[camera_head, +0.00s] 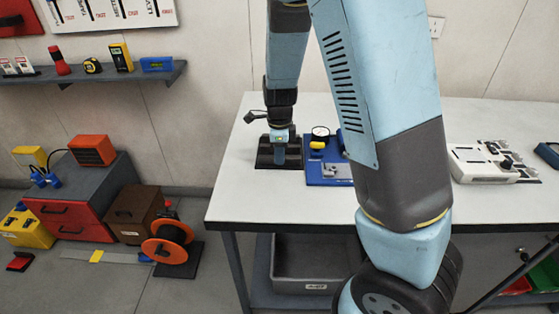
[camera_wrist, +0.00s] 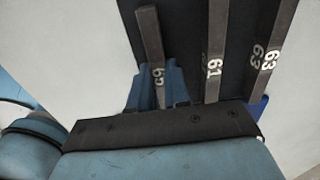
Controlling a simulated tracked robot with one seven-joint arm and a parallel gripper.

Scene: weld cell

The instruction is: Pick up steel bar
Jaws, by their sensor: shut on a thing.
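My gripper (camera_wrist: 157,90) is at the left steel bar (camera_wrist: 153,45) in the wrist view, its blue fingers shut around it. The held bar is a flat grey strip with a white number, perhaps 65, partly between the fingers. Its far end shows against the black holder (camera_wrist: 185,40). Two similar bars stand to its right, one marked 61 (camera_wrist: 215,45) and one marked 63 (camera_wrist: 267,45). In the head view my gripper (camera_head: 281,141) is over the black holder (camera_head: 264,158) on the bench; the bars are too small to tell apart there.
A blue fixture (camera_head: 325,172) with a gauge (camera_head: 320,132) stands close to the right of the holder. A white and grey device (camera_head: 485,162) lies farther right on the white bench (camera_head: 235,190). The bench left of the holder is clear.

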